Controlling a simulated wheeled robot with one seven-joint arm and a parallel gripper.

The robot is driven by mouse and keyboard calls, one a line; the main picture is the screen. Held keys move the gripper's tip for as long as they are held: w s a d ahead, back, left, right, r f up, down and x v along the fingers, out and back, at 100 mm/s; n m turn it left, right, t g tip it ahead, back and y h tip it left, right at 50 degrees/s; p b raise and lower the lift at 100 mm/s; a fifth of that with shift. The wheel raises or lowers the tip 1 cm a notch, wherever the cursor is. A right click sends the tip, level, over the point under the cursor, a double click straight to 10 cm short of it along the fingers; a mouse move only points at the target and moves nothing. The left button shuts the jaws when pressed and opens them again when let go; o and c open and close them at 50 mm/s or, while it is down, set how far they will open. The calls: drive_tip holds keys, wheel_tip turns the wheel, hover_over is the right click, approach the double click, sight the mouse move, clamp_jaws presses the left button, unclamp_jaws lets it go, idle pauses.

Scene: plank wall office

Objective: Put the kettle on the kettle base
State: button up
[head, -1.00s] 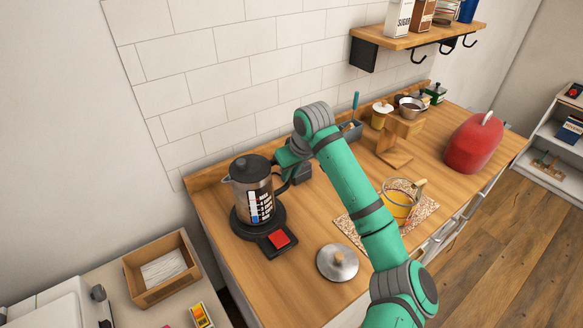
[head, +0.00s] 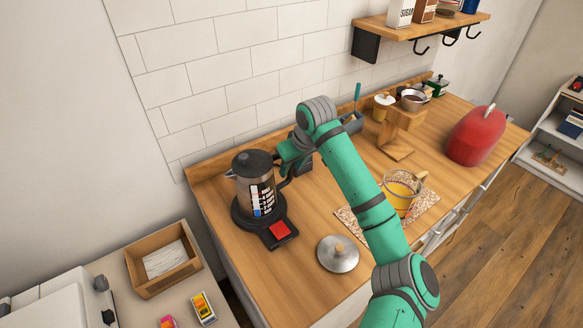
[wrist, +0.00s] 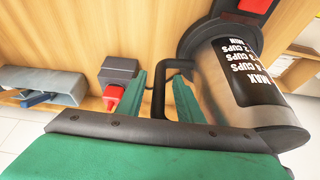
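In the wrist view the kettle (wrist: 240,85) and the base rim (wrist: 190,38) look in contact. My gripper (wrist: 160,84) has its green fingers on either side of the black handle (wrist: 159,97), with visible gaps between fingers and handle. In the head view my gripper (head: 284,172) is at the kettle's right side, its fingertips partly hidden.
A dark block (head: 302,160) stands behind my gripper. A silver lid (head: 338,254) lies on the counter in front. A glass pot (head: 398,197) sits on a speckled mat to the right, before a wooden stand (head: 398,140) and a red bread bin (head: 475,137). A wooden box (head: 160,283) is at lower left.

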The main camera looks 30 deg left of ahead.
drive_tip(key=v, duration=1.2)
drive_tip(key=shift+f, duration=0.1)
